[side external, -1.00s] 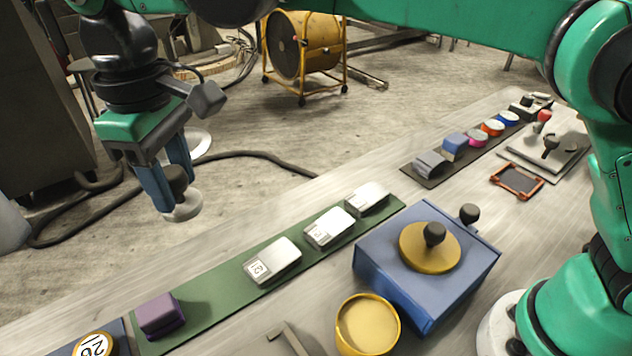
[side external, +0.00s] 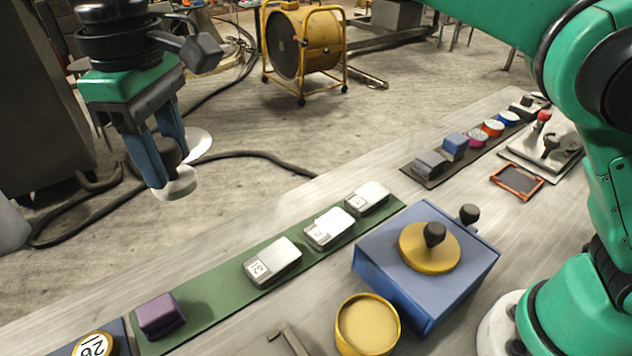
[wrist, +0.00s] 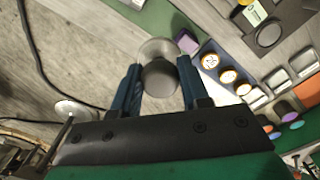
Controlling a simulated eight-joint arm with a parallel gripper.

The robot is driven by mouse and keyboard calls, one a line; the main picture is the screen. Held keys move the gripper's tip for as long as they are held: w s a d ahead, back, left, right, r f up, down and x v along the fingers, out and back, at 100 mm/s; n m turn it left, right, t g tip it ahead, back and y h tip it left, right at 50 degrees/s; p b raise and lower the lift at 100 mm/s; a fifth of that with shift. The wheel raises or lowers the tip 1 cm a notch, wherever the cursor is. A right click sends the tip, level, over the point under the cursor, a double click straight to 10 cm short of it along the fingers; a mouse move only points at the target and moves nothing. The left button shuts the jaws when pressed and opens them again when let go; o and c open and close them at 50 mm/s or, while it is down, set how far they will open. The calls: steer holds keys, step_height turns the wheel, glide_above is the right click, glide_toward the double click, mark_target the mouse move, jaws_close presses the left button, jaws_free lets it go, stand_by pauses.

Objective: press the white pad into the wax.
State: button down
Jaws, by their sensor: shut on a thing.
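My gripper (side external: 168,165) is shut on the dark knob of the white pad (side external: 177,186). The pad is a round white disc facing down, held in the air beyond the far left edge of the bench. In the wrist view the dark knob sits between my blue fingers (wrist: 158,78), with part of the pad (wrist: 155,46) showing behind it. A round yellow pot (side external: 367,326) with a smooth tan surface inside, which looks like the wax, stands at the bench's near side, well right of and below the pad in the picture. Nothing touches the pad's underside.
A blue box (side external: 390,285) with a knobbed yellow disc on top stands beside the pot. A green strip (side external: 215,305) holds white blocks and a purple block (side external: 160,316). A dark strip with coloured pieces and an orange-framed tray (side external: 517,181) lie farther back. A yellow drum fan (side external: 303,45) stands on the floor.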

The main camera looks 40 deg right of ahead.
steer(key=shift+s+d+n, duration=0.2)
steer(key=shift+s+n, duration=0.1)
steer(key=shift+s, duration=0.1)
steer(key=s+d+f+n, duration=0.4)
steer(key=s+d+f, duration=0.15)
steer(key=s, duration=0.25)
steer(key=s+d+f+n, duration=0.4)
steer(key=s+d+f, duration=0.15)
steer(key=s, duration=0.25)
steer(key=shift+w+d+f, duration=0.1)
steer(key=shift+d+f, duration=0.15)
steer(key=shift+f, duration=0.95)
steer(key=shift+d+f, duration=0.25)
steer(key=shift+f, duration=0.95)
steer(key=shift+f, duration=0.55)
steer(key=shift+r, duration=0.15)
step_height(320, 180, up, 7)
steer(key=shift+w, duration=0.1)
